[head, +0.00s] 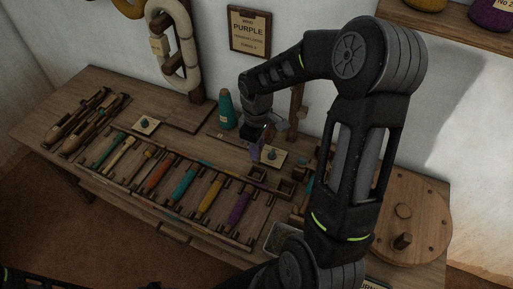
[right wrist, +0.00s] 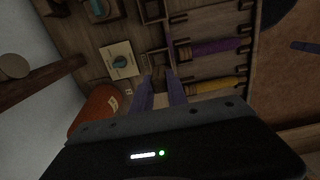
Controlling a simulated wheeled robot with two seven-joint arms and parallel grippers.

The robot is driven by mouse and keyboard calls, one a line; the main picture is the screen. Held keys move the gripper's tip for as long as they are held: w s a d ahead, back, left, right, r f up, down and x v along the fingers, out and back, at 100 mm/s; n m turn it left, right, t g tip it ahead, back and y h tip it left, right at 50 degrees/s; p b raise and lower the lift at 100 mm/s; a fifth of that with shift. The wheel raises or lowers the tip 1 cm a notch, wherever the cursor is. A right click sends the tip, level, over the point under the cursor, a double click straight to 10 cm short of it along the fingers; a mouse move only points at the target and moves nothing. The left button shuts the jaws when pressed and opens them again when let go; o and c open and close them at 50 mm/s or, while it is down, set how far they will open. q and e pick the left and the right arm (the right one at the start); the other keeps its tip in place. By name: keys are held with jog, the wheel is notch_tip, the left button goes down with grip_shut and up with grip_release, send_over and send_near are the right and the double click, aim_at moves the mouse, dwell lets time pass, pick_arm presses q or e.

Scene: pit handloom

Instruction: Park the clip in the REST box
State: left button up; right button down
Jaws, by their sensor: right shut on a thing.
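My right gripper (head: 262,146) hangs over the back right part of the loom bench. In the right wrist view its two purple-grey fingers (right wrist: 168,90) are shut on a small brown wooden piece, seemingly the clip (right wrist: 159,76). The clip is mostly hidden by the fingers in the head view. Small open wooden boxes (head: 286,188) stand on the bench just right of and below the gripper; one (right wrist: 152,10) also shows in the right wrist view. I cannot read a REST label on any of them. My left gripper is out of view.
A rack of coloured shuttles (head: 185,186) fills the bench middle. A card with a teal knob (head: 273,155) lies beside the gripper. A teal cone (head: 225,112) stands behind. A round wooden disc (head: 425,205) is at right. A PURPLE sign (head: 249,30) hangs on the wall.

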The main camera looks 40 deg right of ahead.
jog(key=shift+f+b, duration=3.1)
jog(key=shift+f, duration=1.1)
jog(key=c, duration=0.9)
grip_release()
notch_tip(320, 180, up, 8)
jog(key=p, duration=0.6)
